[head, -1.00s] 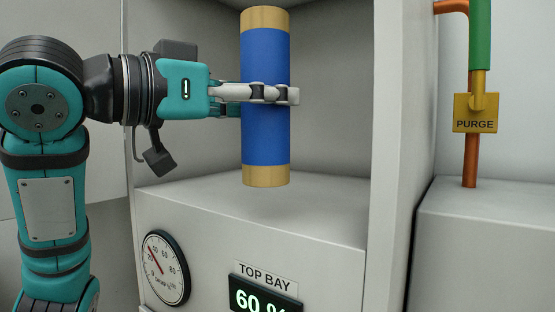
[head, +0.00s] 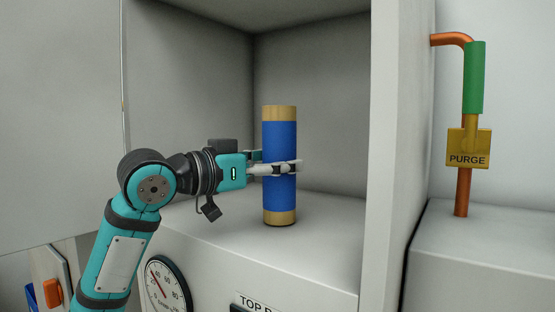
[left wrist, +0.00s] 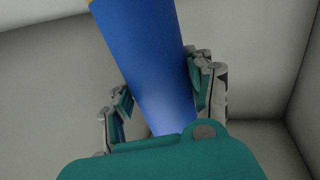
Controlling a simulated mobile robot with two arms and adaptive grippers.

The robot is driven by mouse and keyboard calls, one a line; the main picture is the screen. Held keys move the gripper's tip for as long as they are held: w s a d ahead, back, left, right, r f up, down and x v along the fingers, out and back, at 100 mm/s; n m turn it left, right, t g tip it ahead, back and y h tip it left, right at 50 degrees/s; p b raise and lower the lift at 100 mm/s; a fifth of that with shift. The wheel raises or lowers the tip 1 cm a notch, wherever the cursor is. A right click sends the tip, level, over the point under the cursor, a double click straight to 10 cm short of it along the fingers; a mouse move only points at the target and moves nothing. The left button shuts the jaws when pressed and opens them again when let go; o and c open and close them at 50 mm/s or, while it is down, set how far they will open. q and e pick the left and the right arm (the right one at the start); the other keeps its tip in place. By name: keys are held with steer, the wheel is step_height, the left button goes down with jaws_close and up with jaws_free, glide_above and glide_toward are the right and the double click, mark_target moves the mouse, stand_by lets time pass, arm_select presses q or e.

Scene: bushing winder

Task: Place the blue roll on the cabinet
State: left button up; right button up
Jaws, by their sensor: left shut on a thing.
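The blue roll (head: 280,140) has tan wooden ends and stands upright inside the open bay of the cabinet (head: 300,246). Its lower end is at or just above the bay floor; I cannot tell whether it touches. My left gripper (head: 284,168) is shut on the roll a little below its middle, coming in from the left. In the left wrist view the blue roll (left wrist: 150,55) lies between the two fingers, and its lower part is hidden by the gripper body. My right gripper is not in view.
The bay has a back wall and a right side wall (head: 385,160). A round gauge (head: 167,287) and a partly cut-off TOP BAY label (head: 262,303) are on the front below. A copper pipe with a yellow PURGE tag (head: 468,149) stands at right. The bay floor around the roll is clear.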

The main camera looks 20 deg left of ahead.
arm_select(q)
steer(key=shift+s+f, duration=0.1)
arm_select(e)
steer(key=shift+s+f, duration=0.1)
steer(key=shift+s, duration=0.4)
arm_select(q)
steer(key=o, duration=1.1)
steer(key=shift+f, duration=0.1)
steer(key=shift+c, duration=0.2)
steer(key=o, duration=0.4)
steer(key=shift+o, duration=0.2)
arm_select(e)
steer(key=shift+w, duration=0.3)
arm_select(q)
steer(key=b+v, duration=0.4)
steer(key=v, duration=0.8)
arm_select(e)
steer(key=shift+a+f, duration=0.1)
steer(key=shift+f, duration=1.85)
